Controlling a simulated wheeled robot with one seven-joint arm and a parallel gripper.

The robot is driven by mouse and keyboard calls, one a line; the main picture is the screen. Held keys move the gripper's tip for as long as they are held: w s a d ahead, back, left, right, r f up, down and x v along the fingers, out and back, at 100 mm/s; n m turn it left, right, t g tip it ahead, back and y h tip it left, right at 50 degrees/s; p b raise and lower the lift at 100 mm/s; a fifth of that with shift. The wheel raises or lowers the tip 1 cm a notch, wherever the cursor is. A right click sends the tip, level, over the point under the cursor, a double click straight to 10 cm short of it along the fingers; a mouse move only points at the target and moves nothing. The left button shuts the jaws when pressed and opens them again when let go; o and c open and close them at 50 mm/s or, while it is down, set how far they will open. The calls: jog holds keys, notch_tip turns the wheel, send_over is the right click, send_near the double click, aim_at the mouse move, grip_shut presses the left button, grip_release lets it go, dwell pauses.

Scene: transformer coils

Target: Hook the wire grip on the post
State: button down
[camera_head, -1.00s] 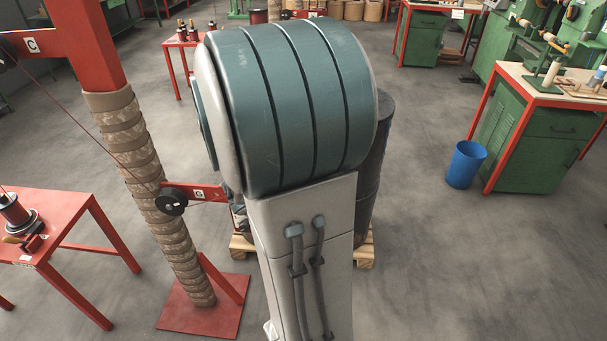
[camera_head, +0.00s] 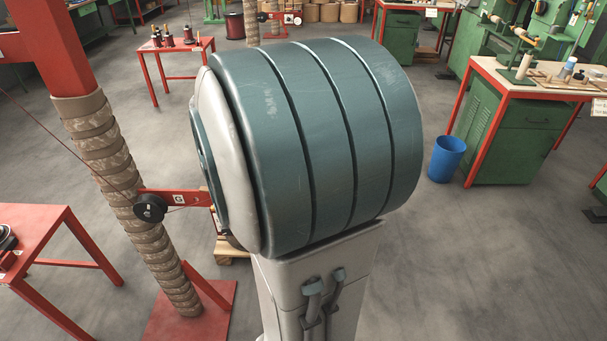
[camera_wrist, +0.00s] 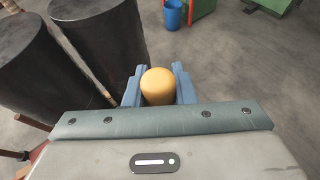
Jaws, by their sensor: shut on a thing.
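My gripper (camera_wrist: 158,88) has its blue fingers on both sides of a rounded orange-yellow grip (camera_wrist: 158,84) in the wrist view, shut on it. In the head view my large arm link hides the gripper and the grip. A thick post (camera_head: 137,205), wrapped in brown bands, stands at the left on a red base plate (camera_head: 190,312). A red arm marked G (camera_head: 178,198) with a black pulley (camera_head: 150,208) reaches right from beside it. A thin dark wire (camera_head: 62,133) slopes down to the pulley; its run toward the grip is hidden. No hook contact shows.
Two dark drums (camera_wrist: 105,45) stand at upper left in the wrist view. A red table (camera_head: 45,225) is left of the post. A blue bin (camera_head: 447,158) and a green bench (camera_head: 520,130) stand at right. Floor between my arm and the bin is clear.

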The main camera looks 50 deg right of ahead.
jog(key=shift+f+n+t+b, duration=0.3)
jog(key=shift+b, duration=0.65)
